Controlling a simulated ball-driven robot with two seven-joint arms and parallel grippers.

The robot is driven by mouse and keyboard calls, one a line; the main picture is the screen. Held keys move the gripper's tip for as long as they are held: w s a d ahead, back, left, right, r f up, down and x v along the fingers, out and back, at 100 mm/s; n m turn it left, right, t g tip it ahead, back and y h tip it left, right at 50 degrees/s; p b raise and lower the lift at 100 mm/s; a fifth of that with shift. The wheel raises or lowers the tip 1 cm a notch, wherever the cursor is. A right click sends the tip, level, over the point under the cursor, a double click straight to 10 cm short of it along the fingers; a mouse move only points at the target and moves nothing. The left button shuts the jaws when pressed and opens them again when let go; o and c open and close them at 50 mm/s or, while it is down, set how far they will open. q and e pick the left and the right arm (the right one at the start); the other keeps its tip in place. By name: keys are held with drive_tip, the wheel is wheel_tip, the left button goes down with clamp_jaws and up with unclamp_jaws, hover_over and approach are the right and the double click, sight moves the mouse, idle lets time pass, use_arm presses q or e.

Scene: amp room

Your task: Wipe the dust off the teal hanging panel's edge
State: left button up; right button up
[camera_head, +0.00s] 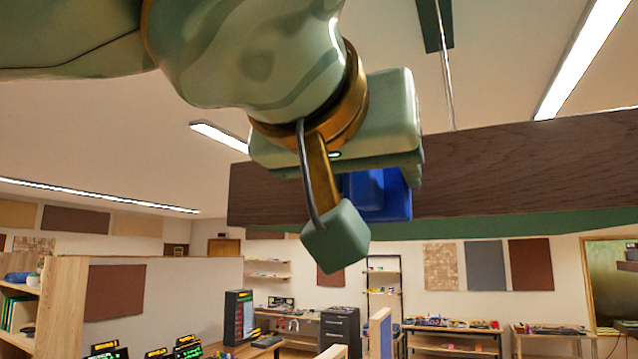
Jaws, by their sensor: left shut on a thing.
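The hanging panel (520,170) crosses the right half of the view at height. Its long side face looks dark brown and wood-grained, and its underside (540,224) is teal-green. My left gripper (375,180) is in front of the panel's left part, shut on a blue block-like wiper (392,203). The wiper overlaps the brown side face near its lower edge; I cannot tell whether it touches. My gripper body hides the wiper's upper part and some of the panel. No dust can be made out. My right gripper is not in view.
A hanging cable (446,75) runs from the ceiling to the panel. Below are a wooden shelf unit (62,300) at left, a dark drawer cabinet (340,328), and workbenches (455,327) with small items. Open air surrounds the panel's left end and underside.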

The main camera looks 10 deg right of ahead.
use_arm(q)
drive_tip(key=shift+p+x, duration=0.35)
drive_tip(key=shift+x, duration=0.6)
drive_tip(key=shift+d+r, duration=0.1)
drive_tip(key=shift+r, duration=0.1)
drive_tip(key=s+d, duration=0.2)
drive_tip(key=d, duration=0.1)
drive_tip(key=shift+s+d+p, duration=0.15)
drive_tip(key=shift+d+p, duration=0.1)
drive_tip(key=shift+p, duration=0.05)
drive_tip(key=shift+w+a, duration=0.6)
drive_tip(key=shift+a, duration=0.3)
drive_tip(key=shift+w+a, duration=0.6)
drive_tip(key=shift+a, duration=0.3)
drive_tip(key=shift+s+a+f+b, duration=0.1)
drive_tip(key=shift+s+a+b, duration=0.25)
drive_tip(key=shift+s+b, duration=0.15)
drive_tip(key=shift+f+b+v, duration=0.2)
drive_tip(key=shift+v, duration=0.9)
drive_tip(key=shift+f+b+v, duration=0.15)
drive_tip(key=shift+b+v, duration=0.05)
drive_tip(key=shift+v, duration=0.95)
